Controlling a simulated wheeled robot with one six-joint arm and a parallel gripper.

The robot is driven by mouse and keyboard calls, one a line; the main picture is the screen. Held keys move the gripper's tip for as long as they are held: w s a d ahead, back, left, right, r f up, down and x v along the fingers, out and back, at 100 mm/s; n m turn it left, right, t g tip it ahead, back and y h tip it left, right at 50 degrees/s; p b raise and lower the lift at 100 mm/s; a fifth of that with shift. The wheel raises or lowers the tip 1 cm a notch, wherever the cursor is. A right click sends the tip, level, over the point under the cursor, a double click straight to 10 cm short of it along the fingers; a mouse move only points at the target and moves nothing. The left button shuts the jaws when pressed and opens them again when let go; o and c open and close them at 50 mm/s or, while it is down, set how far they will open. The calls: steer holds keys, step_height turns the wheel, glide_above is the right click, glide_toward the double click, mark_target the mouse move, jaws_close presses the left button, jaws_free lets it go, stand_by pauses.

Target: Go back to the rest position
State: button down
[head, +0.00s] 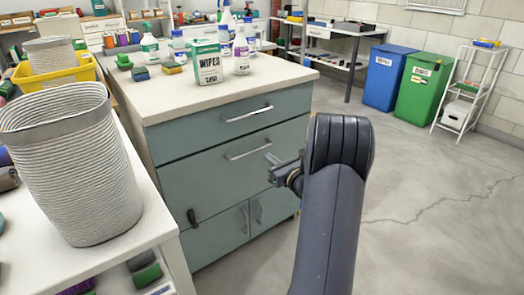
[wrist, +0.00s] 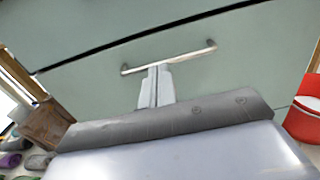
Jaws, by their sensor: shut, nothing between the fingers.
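My gripper (head: 271,162) is in front of the grey-green cabinet (head: 190,180), at the height of its middle drawer. Its two fingers are together and empty. In the wrist view the fingertips (wrist: 158,69) appear just below a silver bar handle (wrist: 185,55) on a drawer front. I cannot tell whether they touch it. In the head view the middle drawer handle (head: 248,149) is just left of and above the fingers. The drawers look closed. My arm hides part of the cabinet's right side and the floor behind it.
A white shelf with a ribbed grey basket (head: 72,165) stands close at the left. Spray bottles and a wipes box (head: 207,63) stand on the cabinet top. A blue bin (head: 388,78), a green bin (head: 424,88) and a white rack stand at back right. The right floor is clear.

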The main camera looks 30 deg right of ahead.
steer(key=shift+s+d, duration=0.1)
steer(key=shift+s, duration=1.1)
